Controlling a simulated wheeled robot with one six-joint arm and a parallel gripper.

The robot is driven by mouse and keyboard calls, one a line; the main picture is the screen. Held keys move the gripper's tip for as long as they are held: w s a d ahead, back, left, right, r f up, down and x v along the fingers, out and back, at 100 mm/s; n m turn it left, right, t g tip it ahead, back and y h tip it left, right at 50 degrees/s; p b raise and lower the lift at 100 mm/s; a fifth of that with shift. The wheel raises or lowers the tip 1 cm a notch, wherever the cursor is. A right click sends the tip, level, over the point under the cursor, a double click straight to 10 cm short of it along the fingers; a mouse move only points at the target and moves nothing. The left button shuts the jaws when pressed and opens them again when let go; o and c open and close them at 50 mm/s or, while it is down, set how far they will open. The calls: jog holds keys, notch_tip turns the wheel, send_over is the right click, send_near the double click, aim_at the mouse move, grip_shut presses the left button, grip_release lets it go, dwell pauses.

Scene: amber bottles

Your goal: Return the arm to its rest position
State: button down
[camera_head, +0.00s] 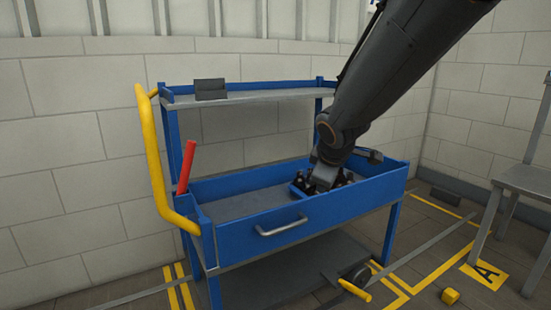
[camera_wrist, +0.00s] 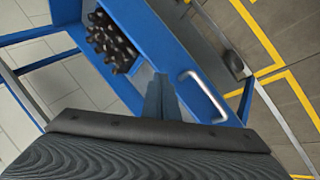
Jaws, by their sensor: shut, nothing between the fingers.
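My arm reaches down from the upper right of the head view to the blue trolley (camera_head: 255,243). My gripper (camera_head: 322,180) is low over the trolley's upper tray, in front of a group of dark bottles (camera_head: 300,180) in a small blue crate. It hides part of the crate and bottles. In the wrist view my gripper (camera_wrist: 162,85) is shut and empty, its fingers pointing toward the tray. The bottles (camera_wrist: 112,42) stand close together to the upper left of the fingers, apart from them in the picture.
The trolley has a yellow handle (camera_head: 150,150), a red upright object (camera_head: 186,165) and a back shelf (camera_head: 260,95) holding a dark box (camera_head: 211,89). The left part of its tray is bare. A grey chair (camera_head: 522,180) stands at the right. Walls close off the back.

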jog(key=s+a+f+m+g, duration=0.2)
jog(key=s+a+m+g, duration=0.1)
jog(key=s, duration=0.8)
jog(key=s+a+f+m+g, duration=0.2)
jog(key=s+f, duration=0.1)
jog(key=s, duration=0.8)
jog(key=s+a+f+m+g, duration=0.2)
jog(key=s+a+m+g, duration=0.1)
jog(key=s, duration=0.8)
jog(key=d+r+m+p, duration=0.4)
jog(key=d+r+p, duration=1.1)
jog(key=p, duration=0.9)
notch_tip(320, 180, up, 2)
jog(key=shift+s+r+m, duration=0.25)
jog(key=shift+s+m, duration=0.1)
jog(key=shift+m, duration=0.05)
